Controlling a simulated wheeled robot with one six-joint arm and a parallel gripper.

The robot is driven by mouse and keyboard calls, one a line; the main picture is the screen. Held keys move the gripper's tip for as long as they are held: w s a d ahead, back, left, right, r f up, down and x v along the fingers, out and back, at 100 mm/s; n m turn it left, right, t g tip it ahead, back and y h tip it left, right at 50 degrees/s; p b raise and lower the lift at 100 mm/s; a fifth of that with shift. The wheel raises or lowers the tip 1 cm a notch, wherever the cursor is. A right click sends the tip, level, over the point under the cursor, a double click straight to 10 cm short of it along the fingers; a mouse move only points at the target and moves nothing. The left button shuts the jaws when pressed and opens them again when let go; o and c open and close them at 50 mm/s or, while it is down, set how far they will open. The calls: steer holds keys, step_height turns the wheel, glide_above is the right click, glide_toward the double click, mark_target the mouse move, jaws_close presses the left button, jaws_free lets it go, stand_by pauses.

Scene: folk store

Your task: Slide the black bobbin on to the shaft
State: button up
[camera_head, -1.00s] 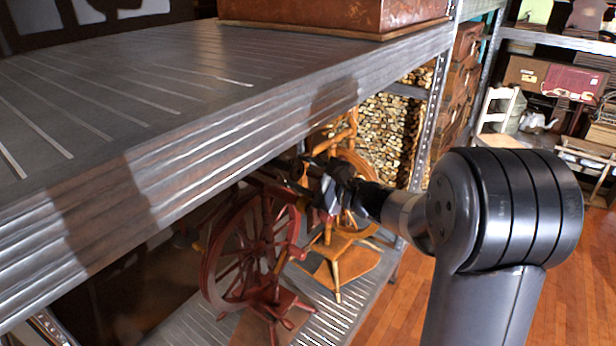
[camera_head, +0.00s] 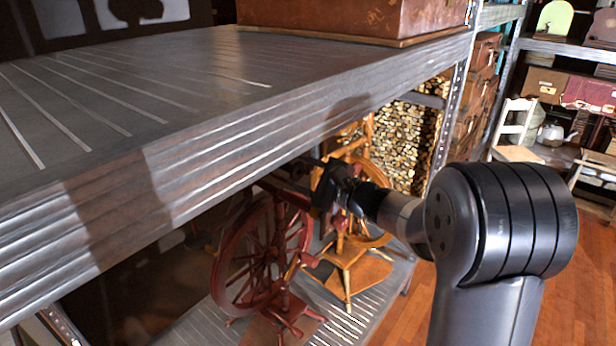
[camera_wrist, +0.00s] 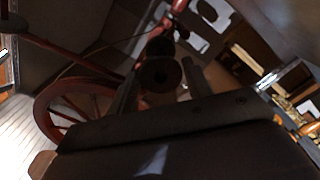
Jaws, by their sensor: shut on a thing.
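My gripper (camera_head: 318,186) is under the shelf's front edge, by the top of a red spinning wheel (camera_head: 226,262). In the wrist view my gripper (camera_wrist: 160,84) is shut on the black bobbin (camera_wrist: 159,73), whose round end with a central hole faces the camera. The bobbin cannot be made out clearly in the head view. In the wrist view the red wheel rim (camera_wrist: 42,112) lies left of the fingers. A red turned part (camera_wrist: 172,12) of the spinning wheel shows beyond the bobbin. The shaft is dark or hidden behind the bobbin, so I cannot tell whether they touch.
A metal upper shelf (camera_head: 150,100) hangs close above my gripper, with a brown case (camera_head: 350,14) on it. A light wooden spinning wheel (camera_head: 362,272) stands right behind the red one. Stacked firewood (camera_head: 405,145) is farther back. Wooden floor (camera_head: 395,315) is open at the front right.

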steer(key=shift+w+a, duration=0.2)
steer(key=shift+a, duration=0.05)
steer(key=o, duration=0.8)
steer(key=b+v, duration=0.1)
steer(key=v, duration=0.9)
steer(key=shift+s+d, duration=0.3)
